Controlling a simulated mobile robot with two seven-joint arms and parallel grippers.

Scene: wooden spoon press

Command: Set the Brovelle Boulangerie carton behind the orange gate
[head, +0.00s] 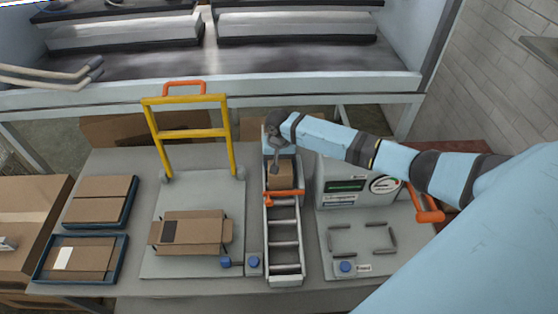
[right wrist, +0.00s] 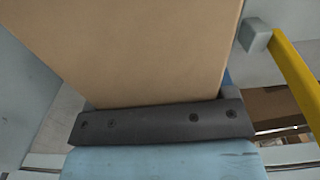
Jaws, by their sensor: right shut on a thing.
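A small brown carton (head: 281,182) stands in the narrow roller lane (head: 285,252), on the far side of the orange gate (head: 284,193). No brand name can be read on it. My right gripper (head: 275,163) is at the carton's far upper side and is shut on it. In the right wrist view, the carton's plain brown face (right wrist: 140,50) rises behind a dark finger bar (right wrist: 160,123). Whether the carton rests on the rollers cannot be told. My left gripper is not in view.
A yellow frame (head: 237,150) stands left of the lane over a grey plate with an open flat carton (head: 190,232). Blue trays (head: 124,215) hold flat brown blanks. Right of the lane is a grey machine with a gauge (head: 383,184). The near lane rollers are clear.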

